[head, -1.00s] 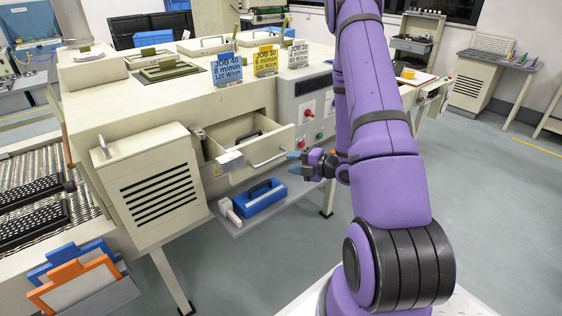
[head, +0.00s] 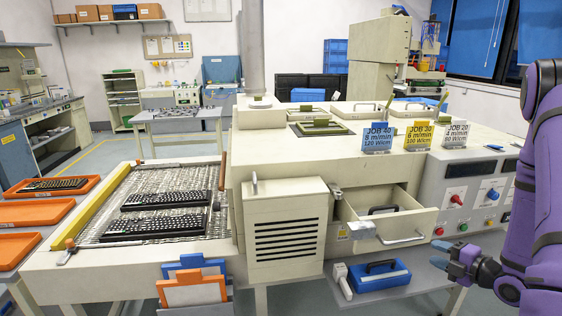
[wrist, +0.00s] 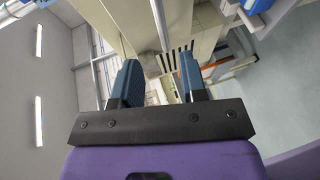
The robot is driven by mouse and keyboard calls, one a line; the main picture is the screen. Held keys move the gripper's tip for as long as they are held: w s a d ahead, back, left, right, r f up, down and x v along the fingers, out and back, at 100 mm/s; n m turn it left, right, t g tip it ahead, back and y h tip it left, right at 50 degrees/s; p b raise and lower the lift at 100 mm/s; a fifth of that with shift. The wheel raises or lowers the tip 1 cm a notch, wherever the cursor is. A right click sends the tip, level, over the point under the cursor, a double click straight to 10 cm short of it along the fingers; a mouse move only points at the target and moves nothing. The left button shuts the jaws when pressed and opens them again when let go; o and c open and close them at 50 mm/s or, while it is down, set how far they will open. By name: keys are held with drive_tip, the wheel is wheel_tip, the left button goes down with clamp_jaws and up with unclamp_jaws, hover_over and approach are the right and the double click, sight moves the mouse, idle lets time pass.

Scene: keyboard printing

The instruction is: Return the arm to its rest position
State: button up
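My purple arm (head: 539,190) stands at the right edge of the head view, partly cut off. My gripper (head: 452,262) is in front of the machine, to the right of the open drawer (head: 420,222) and apart from it. In the wrist view the two blue fingers of my gripper (wrist: 158,85) are spread with nothing between them. Behind them the cream machine (wrist: 205,30) shows, tilted in the picture.
The open drawer holds a dark-handled item. Keyboards (head: 155,227) lie on the conveyor at left. Job cards (head: 378,137) stand on the machine top. Orange trays (head: 35,212) are at far left.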

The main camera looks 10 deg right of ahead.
drive_tip(key=w+a+r+m+g+h, duration=0.15)
drive_tip(key=r+m+h, duration=0.35)
drive_tip(key=r, duration=0.6)
drive_tip(key=w+a+r+m+g+h, duration=0.1)
drive_tip(key=a+r+m+g+h, duration=0.4)
drive_tip(key=r, duration=0.6)
drive_tip(key=s+a+r+m+y, duration=0.1)
drive_tip(key=s+a+r+m, duration=0.2)
drive_tip(key=s, duration=0.5)
drive_tip(key=s+a+r+m+g+y, duration=0.1)
drive_tip(key=s+a+r+m, duration=0.2)
drive_tip(key=s+a+m, duration=0.2)
drive_tip(key=s+a+r+m+g+y, duration=0.1)
drive_tip(key=s+a+r+m, duration=0.2)
drive_tip(key=s, duration=0.7)
drive_tip(key=a+m, duration=0.1)
drive_tip(key=a, duration=0.1)
drive_tip(key=shift+s+a+r+y, duration=0.3)
drive_tip(key=shift+s+a+r, duration=0.05)
drive_tip(key=shift+r, duration=0.05)
drive_tip(key=shift+w+d+g, duration=0.1)
drive_tip(key=shift+g, duration=0.15)
